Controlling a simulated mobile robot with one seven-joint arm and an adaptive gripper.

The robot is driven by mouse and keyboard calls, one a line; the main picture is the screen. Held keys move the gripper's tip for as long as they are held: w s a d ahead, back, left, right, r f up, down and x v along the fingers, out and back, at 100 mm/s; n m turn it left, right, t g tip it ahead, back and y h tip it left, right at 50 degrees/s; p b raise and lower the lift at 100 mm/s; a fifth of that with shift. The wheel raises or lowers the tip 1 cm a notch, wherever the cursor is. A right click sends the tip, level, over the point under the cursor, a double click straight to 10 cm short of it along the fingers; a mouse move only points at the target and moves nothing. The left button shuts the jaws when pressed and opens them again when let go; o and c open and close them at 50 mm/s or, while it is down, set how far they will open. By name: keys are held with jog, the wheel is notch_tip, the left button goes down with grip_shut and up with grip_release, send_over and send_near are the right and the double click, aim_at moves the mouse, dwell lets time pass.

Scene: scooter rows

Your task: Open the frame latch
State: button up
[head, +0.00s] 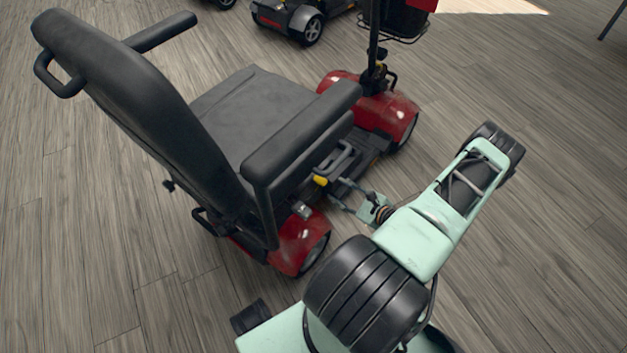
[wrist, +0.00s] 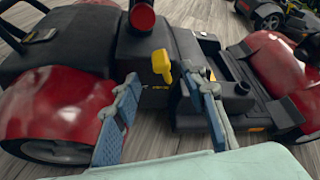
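The scooter's yellow latch lever (wrist: 162,65) stands up from the dark frame in the middle of the wrist view. In the head view the yellow latch shows as a small spot (head: 320,181) below the seat's near side. My gripper (wrist: 161,83) is open, with one blue-grey finger on each side of the lever in the picture. Nothing is between the fingers that they grip. In the head view my gripper (head: 334,194) reaches in low from the right, its tips close to the latch. I cannot tell whether a finger touches the lever.
The scooter's grey seat (head: 236,117) and armrest (head: 300,135) overhang the frame. A red rear fender (wrist: 55,108) lies left of my fingers, and a red front fender (wrist: 270,65) lies right. Other scooters (head: 300,20) stand at the back.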

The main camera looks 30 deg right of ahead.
aim_at(324, 182)
jog(key=b+x, duration=0.3)
jog(key=x, duration=0.6)
jog(key=shift+w+f, duration=0.15)
jog(key=shift+f, duration=0.15)
jog(key=shift+w+a+f, duration=0.1)
jog(key=shift+w, duration=0.45)
grip_shut()
